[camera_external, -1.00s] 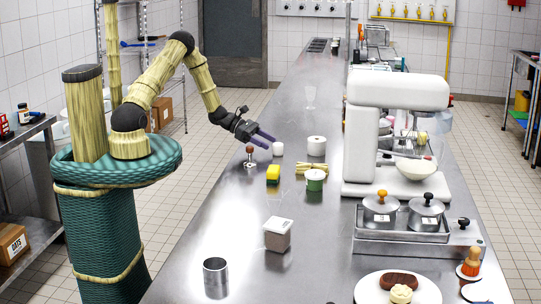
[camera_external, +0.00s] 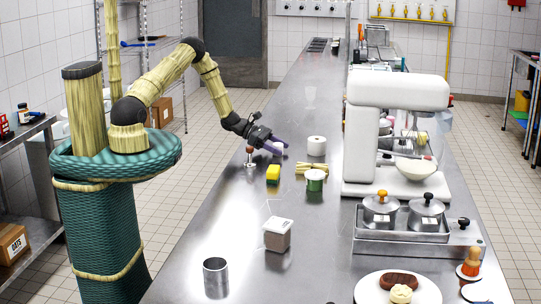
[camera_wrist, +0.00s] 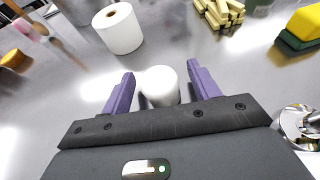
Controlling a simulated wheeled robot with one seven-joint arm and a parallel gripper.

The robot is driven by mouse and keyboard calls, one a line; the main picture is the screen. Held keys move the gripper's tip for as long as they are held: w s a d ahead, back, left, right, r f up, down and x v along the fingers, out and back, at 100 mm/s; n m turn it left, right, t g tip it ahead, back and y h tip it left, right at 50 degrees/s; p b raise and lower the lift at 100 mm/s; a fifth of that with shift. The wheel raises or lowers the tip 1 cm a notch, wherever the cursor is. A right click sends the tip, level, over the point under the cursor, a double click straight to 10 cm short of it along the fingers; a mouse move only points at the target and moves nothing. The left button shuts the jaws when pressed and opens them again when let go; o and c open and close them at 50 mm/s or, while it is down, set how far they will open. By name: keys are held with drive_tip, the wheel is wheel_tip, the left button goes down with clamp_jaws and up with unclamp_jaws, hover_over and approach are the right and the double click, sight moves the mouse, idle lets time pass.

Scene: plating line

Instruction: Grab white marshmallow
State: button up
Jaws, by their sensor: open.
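The white marshmallow (camera_wrist: 160,86) is a small white cylinder on the steel counter. In the wrist view it sits between the two purple fingers of my gripper (camera_wrist: 160,90), with a gap visible on each side. My gripper is open, and its fingers reach down around the marshmallow. In the external view the marshmallow (camera_external: 278,146) is partly hidden behind my gripper (camera_external: 275,147).
A white paper roll (camera_wrist: 119,28) stands beyond the fingers. A stack of yellow sticks (camera_wrist: 219,11) and a yellow-green sponge (camera_wrist: 302,27) lie nearby. The counter (camera_external: 225,228) has free room toward the front.

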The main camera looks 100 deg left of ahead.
sight(278, 144)
drive_tip(key=c, duration=0.7)
drive_tip(key=shift+r, duration=0.15)
wheel_tip(278, 144, up, 10)
drive_tip(key=shift+f+b, duration=0.1)
drive_tip(key=shift+b, duration=0.8)
